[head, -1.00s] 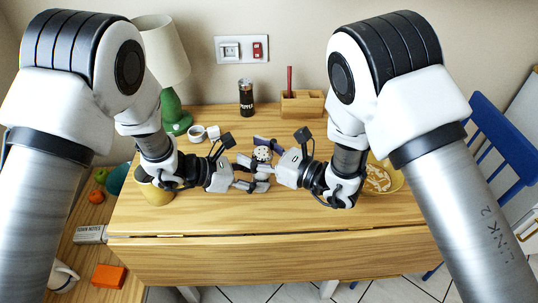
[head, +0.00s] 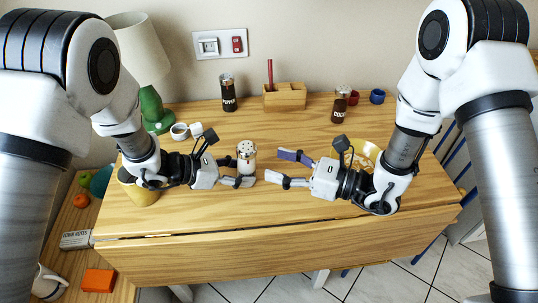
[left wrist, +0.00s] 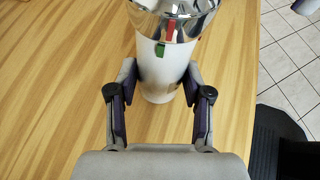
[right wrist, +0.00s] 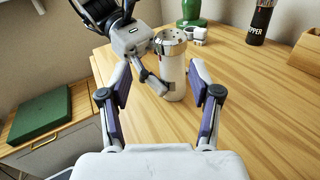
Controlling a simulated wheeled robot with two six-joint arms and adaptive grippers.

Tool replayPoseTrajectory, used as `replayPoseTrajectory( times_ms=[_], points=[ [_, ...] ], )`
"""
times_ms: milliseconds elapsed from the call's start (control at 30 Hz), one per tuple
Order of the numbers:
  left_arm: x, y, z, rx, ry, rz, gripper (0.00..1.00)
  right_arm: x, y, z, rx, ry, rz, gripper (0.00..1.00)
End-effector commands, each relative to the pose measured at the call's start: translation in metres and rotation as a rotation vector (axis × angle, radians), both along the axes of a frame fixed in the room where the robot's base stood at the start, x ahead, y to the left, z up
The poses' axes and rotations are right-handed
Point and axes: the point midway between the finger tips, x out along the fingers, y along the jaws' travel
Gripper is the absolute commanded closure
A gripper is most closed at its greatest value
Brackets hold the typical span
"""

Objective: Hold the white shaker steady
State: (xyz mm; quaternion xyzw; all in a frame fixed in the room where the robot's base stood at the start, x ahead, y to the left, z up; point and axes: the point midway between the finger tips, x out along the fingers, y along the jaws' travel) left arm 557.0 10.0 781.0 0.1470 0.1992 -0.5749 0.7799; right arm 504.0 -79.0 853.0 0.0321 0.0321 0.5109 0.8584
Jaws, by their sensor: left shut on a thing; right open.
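The white shaker (head: 246,158) with a shiny perforated metal top is upright over the wooden table, left of centre in the head view. My left gripper (head: 244,180) is shut on its white body; the left wrist view shows the shaker (left wrist: 162,75) between both fingers, with small green and red marks under its cap.
A black pepper container (head: 228,95) and a wooden organizer (head: 285,97) stand at the back. A dark brown jar (head: 338,112) is right of them. The table's front middle is clear.

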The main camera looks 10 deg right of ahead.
Motion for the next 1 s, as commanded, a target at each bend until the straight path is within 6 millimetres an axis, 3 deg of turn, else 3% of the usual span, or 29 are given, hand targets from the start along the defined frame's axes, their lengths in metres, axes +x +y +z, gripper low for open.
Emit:
replayPoseTrajectory(
  times_ms=[67,200,367,467,800,1000],
  points=[
    [0.0,0.0,0.0,0.0,0.0,0.0,0.7,0.006,0.003,0.003,0.011,-0.004,0.097,0.37],
    [0.0,0.0,0.0,0.0,0.0,0.0,0.7,0.021,-0.009,0.003,-0.007,-0.047,0.254,0.37],
    [0.0,0.0,0.0,0.001,0.0,0.0,0.7,0.035,-0.021,0.002,-0.012,-0.09,0.268,0.37],
    [0.0,0.0,0.0,0.001,0.001,-0.001,0.7,0.037,-0.007,0.002,-0.014,-0.088,0.272,0.37],
    [0.0,0.0,0.0,0.001,0.0,0.0,0.7,0.054,0.07,0.002,-0.013,-0.091,0.271,0.37],
    [0.0,0.0,0.0,0.001,0.0,0.0,0.7,0.06,0.09,0.002,-0.011,-0.09,0.266,0.37]
  ],
)
